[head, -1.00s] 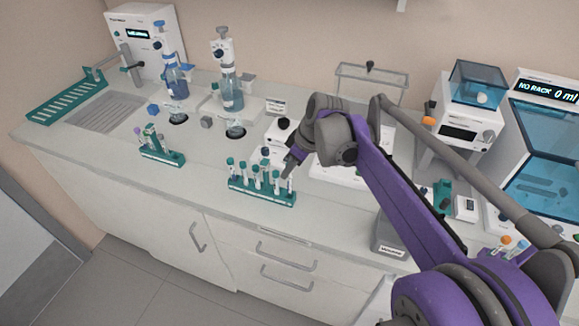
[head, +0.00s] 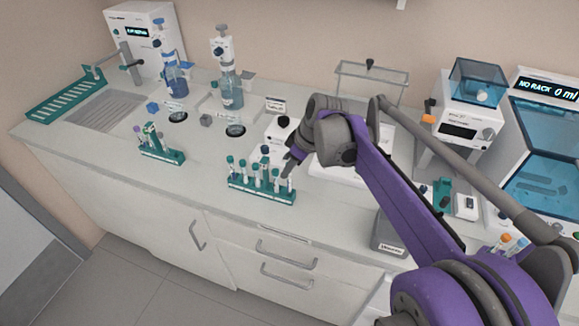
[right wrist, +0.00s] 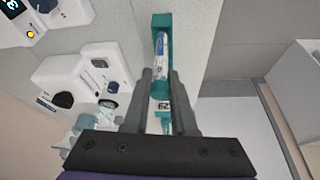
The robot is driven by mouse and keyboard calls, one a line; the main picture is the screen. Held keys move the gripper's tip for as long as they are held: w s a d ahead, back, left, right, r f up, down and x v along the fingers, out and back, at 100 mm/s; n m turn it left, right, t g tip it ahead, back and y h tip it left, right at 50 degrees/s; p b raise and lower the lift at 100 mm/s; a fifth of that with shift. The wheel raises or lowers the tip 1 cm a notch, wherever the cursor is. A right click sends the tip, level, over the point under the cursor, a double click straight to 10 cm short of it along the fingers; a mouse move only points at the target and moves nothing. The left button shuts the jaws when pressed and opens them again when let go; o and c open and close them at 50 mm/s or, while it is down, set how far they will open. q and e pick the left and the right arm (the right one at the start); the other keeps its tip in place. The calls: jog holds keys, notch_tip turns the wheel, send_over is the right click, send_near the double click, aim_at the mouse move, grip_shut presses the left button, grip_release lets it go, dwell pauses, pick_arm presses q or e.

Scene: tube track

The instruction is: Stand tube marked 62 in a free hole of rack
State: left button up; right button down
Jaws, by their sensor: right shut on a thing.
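The tube marked 62 (right wrist: 163,105) is between the fingers of my right gripper (right wrist: 161,76); its label shows upside down in the right wrist view. In the head view my right gripper (head: 288,172) is at the right end of the green rack (head: 262,194), low over it. That rack also shows beyond the fingertips in the right wrist view (right wrist: 161,22), with another tube in it. Several teal-capped tubes (head: 243,165) stand in the rack. The gripper hides the held tube's lower end, so I cannot tell whether it is in a hole. My left gripper is out of view.
A second green rack (head: 165,156) with a few tubes stands to the left. Bottles on stirrers (head: 230,92) stand behind. A white device (head: 278,132) is close behind the gripper. The counter's front edge is just in front of the rack.

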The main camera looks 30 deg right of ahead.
jog(key=shift+f, duration=0.15)
jog(key=shift+f+b, duration=0.3)
jog(key=shift+f, duration=0.15)
jog(key=shift+f, duration=0.25)
dwell(0.3)
jog(key=shift+f, duration=0.35)
jog(key=shift+b, duration=0.3)
jog(key=c, duration=0.7)
grip_release()
jog(key=shift+o, duration=0.2)
